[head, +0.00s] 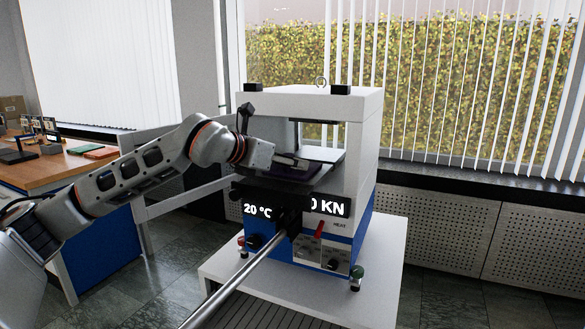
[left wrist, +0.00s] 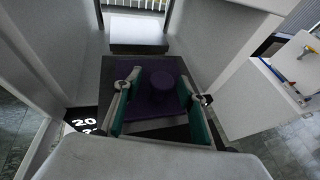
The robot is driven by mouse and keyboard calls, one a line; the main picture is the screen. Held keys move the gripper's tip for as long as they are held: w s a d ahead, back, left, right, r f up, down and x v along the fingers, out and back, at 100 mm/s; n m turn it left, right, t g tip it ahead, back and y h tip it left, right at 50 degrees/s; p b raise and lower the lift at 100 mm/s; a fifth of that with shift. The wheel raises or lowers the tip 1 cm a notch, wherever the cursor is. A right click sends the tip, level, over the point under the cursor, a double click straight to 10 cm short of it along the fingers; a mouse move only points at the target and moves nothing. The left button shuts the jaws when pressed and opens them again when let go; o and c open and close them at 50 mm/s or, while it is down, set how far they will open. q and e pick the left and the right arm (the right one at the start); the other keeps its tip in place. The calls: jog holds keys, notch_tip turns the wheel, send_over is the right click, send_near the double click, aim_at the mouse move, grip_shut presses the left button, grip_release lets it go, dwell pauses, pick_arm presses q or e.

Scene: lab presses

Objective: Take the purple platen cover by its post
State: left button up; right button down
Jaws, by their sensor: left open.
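The purple platen cover (head: 292,173) lies in the opening of the white press (head: 366,110). In the left wrist view the purple platen cover (left wrist: 150,107) is a flat plate with a round purple post (left wrist: 163,84) standing on it. My left gripper (head: 291,162) reaches into the press from the left, low over the cover. In the left wrist view my left gripper (left wrist: 164,92) is open, with one finger on each side of the post. Gaps show between post and fingers. Whether the fingertips touch the plate is unclear. My right gripper is not in view.
The press has a white frame above and beside the opening. Below are displays (head: 327,206) and a long metal lever (head: 240,272). It stands on a white table (head: 375,285). A wooden bench (head: 60,165) with small items is at left.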

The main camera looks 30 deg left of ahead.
pick_arm(q)
grip_shut()
